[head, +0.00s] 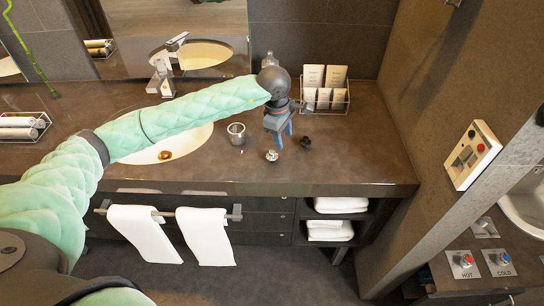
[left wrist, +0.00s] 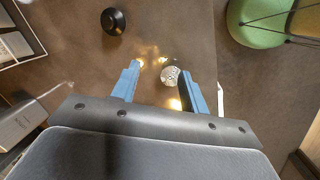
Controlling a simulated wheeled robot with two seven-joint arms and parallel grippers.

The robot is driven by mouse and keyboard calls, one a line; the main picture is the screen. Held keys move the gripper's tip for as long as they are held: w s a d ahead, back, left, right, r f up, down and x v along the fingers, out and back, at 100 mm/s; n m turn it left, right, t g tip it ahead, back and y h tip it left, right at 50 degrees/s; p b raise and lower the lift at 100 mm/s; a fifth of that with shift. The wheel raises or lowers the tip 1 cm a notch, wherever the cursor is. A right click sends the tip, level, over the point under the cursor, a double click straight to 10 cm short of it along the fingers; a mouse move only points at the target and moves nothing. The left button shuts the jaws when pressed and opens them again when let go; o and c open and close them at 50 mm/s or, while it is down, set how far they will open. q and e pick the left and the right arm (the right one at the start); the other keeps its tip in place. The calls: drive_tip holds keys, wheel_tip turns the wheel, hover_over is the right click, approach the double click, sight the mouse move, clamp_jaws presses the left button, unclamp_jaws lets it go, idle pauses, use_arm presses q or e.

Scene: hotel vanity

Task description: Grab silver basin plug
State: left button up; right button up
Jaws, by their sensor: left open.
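The silver basin plug (head: 272,155) lies on the brown counter (head: 340,165), near its front edge and to the right of the basin. In the left wrist view the silver plug (left wrist: 171,77) shows between the blue fingertips, nearer the right finger. My left gripper (head: 284,141) is open and points down, its tips above the counter just behind and right of the plug. The open fingers also show in the left wrist view (left wrist: 159,72). No contact with the plug is visible. A black plug (head: 305,142) lies to the right; it also shows in the left wrist view (left wrist: 113,21).
A clear glass (head: 236,133) stands left of the gripper, beside the basin (head: 196,141). A faucet (head: 161,79) rises at the back left. The counter right of the black plug is clear.

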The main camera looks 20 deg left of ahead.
sight(272, 152)
use_arm(q)
drive_tip(key=shift+s+a+f+m+g+y, duration=0.1)
drive_tip(key=shift+s+a+m+g+y, duration=0.1)
drive_tip(key=shift+s+a+y, duration=0.3)
drive_tip(key=shift+s+a+f+m+g+y, duration=0.1)
drive_tip(key=shift+s+a+m+y, duration=0.1)
drive_tip(key=shift+a, duration=0.45)
drive_tip(key=shift+s+a, duration=0.1)
drive_tip(key=shift+a, duration=0.1)
drive_tip(key=shift+f+m+p, duration=0.3)
drive_tip(key=shift+f+p, duration=0.35)
drive_tip(key=shift+f, duration=0.75)
wheel_tip(272, 152, down, 4)
drive_tip(key=p, duration=0.3)
drive_tip(key=shift+a+r, duration=0.1)
drive_tip(key=shift+r, duration=0.1)
drive_tip(key=shift+f+p, duration=0.4)
drive_tip(key=shift+f, duration=0.25)
use_arm(e)
drive_tip(key=s+d+f, duration=0.3)
drive_tip(key=s+f, duration=0.2)
drive_tip(key=f, duration=0.2)
drive_tip(key=shift+s+d+t, duration=0.3)
drive_tip(key=shift+t, duration=0.1)
drive_tip(key=shift+f, duration=0.1)
use_arm(q)
drive_tip(key=c, duration=0.7)
